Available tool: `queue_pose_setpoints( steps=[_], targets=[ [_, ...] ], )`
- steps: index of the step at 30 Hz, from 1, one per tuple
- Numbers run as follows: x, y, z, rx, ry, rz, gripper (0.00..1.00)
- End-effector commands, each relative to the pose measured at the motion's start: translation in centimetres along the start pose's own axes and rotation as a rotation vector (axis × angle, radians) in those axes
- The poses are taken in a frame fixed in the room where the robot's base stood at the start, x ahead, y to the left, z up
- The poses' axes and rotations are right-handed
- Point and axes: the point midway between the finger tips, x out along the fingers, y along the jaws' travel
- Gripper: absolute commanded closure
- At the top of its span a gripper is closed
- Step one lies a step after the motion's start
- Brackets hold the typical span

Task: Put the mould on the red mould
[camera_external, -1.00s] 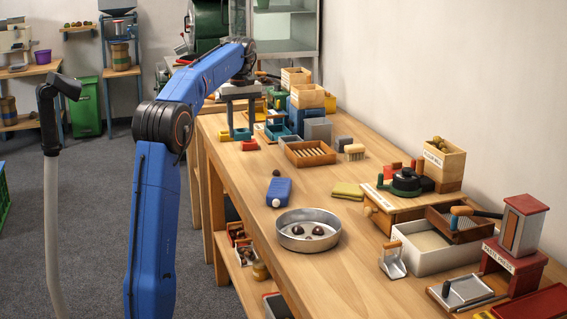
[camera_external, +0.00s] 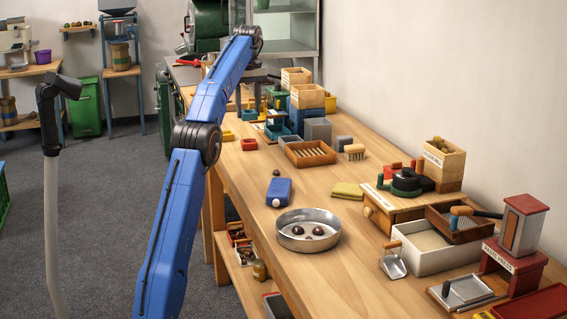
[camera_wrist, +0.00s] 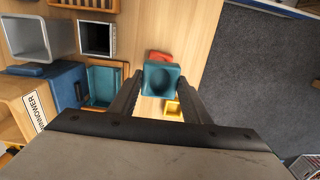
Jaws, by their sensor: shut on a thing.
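A teal square mould (camera_wrist: 161,78) with a round hollow is held between the two fingers of my gripper (camera_wrist: 160,84) in the wrist view. My gripper is shut on it, and the mould covers part of the red mould (camera_wrist: 160,57), which shows just beyond its far edge. The red mould also stands on the bench in the external view (camera_external: 249,145), near the left edge.
A yellow mould (camera_wrist: 173,107) lies near the red one. A teal tray (camera_wrist: 103,73), a blue block and a grey bin (camera_wrist: 41,40) stand to the left in the wrist view. The bench edge and grey floor (camera_wrist: 245,70) lie to the right. A wooden slatted tray (camera_external: 308,153) sits nearby.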

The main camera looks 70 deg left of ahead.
Motion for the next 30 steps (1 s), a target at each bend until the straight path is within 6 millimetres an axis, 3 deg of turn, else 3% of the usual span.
queue_pose_setpoints(
  steps=[8, 16, 23, 30],
  targets=[
    [1.0, 0.2, -0.6, -0.001, -0.002, -0.001, 0.8],
    [3.7, 0.1, -0.5, 0.0, -0.002, -0.001, 0.8],
    [5.0, 0.2, -0.6, 0.0, 0.0, 0.0, 0.8],
    [7.8, 0.1, -0.5, 0.0, -0.002, -0.001, 0.8]
  ],
)
